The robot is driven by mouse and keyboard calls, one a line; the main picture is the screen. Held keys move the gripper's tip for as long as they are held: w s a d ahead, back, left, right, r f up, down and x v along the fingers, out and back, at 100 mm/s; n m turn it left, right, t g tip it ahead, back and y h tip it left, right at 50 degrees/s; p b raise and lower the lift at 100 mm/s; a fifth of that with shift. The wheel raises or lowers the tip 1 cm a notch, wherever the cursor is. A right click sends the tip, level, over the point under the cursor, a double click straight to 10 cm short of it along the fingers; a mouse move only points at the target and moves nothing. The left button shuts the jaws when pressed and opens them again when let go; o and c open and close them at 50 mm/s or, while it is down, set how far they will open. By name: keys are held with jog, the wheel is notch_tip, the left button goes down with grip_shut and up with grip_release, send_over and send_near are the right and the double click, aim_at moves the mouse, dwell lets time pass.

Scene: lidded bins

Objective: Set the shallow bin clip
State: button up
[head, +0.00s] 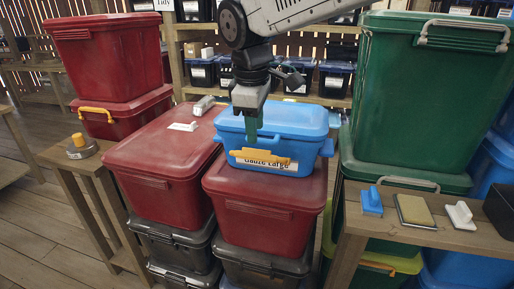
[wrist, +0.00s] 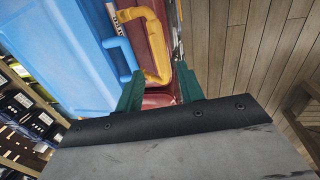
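The shallow bin (head: 300,118) is blue, has a blue lid, and sits on a red bin's lid. Its yellow clip (head: 262,158) runs across the front, just above a white label reading "Gauze Large" (head: 265,166). In the wrist view the clip (wrist: 153,45) stands out from the bin's wall as a bent yellow bar. My gripper (head: 252,138) points down at the bin's front. In the wrist view its two green fingers (wrist: 160,88) are apart, with the clip's end showing between them. I cannot tell whether they touch it. The clip's hinge and latch are unclear.
Red bins (head: 165,160) stand close on the left, and a tall green bin (head: 425,90) stands on the right. Shelves line the back.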

aim_at(257, 154)
jog(key=f, duration=0.2)
jog(key=w+f, duration=0.1)
jog(key=f, duration=0.4)
jog(key=shift+w+d, duration=0.2)
jog(key=shift+d, duration=0.1)
grip_shut()
